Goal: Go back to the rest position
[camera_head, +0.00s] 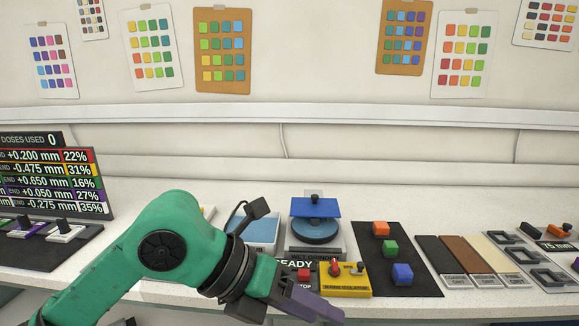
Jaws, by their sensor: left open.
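My left arm comes in from the lower left, green with a dark wrist. My left gripper (318,308) is low in the middle of the view, in front of the yellow control box (345,283) and its red button. Its fingers look grey-purple, and I see nothing held between them. The gripper is open, with its tip partly foreshortened. My right gripper is not in view.
A blue-topped device (315,207) stands behind the yellow box. A dark mat (410,280) holds orange, green and blue blocks. Coloured slabs (470,260) and dark frames (540,278) lie right. A display board (50,175) stands left.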

